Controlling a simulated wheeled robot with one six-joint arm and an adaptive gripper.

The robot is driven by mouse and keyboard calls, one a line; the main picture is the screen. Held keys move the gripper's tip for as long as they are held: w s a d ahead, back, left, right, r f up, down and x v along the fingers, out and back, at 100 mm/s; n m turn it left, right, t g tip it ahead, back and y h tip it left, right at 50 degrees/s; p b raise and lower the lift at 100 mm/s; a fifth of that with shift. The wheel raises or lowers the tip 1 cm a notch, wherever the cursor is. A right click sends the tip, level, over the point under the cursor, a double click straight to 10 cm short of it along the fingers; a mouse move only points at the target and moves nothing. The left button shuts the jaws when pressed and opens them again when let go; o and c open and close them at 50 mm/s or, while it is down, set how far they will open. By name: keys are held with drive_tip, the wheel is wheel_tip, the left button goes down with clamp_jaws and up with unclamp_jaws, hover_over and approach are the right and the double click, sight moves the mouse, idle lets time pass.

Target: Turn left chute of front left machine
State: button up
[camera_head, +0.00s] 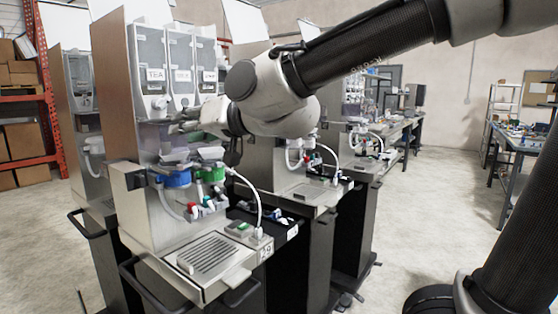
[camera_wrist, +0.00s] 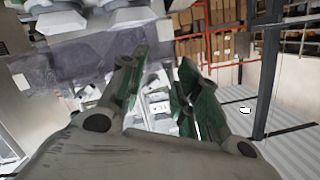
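The front left machine (camera_head: 128,90) is a tall grey dispenser with clear-fronted hoppers at the top. Its left hopper (camera_head: 152,58) is labelled TEA, with a small pale chute part (camera_head: 160,103) low on its front. My arm's wrist hides the area beneath the right hoppers in the head view. My gripper (camera_wrist: 160,75) shows in the wrist view with its two green-tinted fingers apart and nothing visible held between them. In the head view its fingers are hard to make out, and I cannot tell whether they touch a chute.
A blue-ringed part (camera_head: 177,178) and a green-ringed part (camera_head: 211,174) sit below the hoppers. A drip tray (camera_head: 208,254) and a curved white tube (camera_head: 255,195) are at the front. More machines stand behind on the right. Open floor (camera_head: 425,215) lies right.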

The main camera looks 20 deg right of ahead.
drive_tip(key=s+d+f+n+g+h, duration=0.1)
drive_tip(key=d+f+h, duration=0.1)
drive_tip(key=d, duration=0.7)
drive_tip(key=s+d+f+n+g+h, duration=0.1)
drive_tip(key=s+d+f+h, duration=0.1)
drive_tip(key=d+f, duration=0.3)
drive_tip(key=shift+s+d+f+h, duration=0.2)
drive_tip(key=shift+s+d+h, duration=0.15)
drive_tip(key=shift+d, duration=1.7)
drive_tip(key=shift+o, duration=0.4)
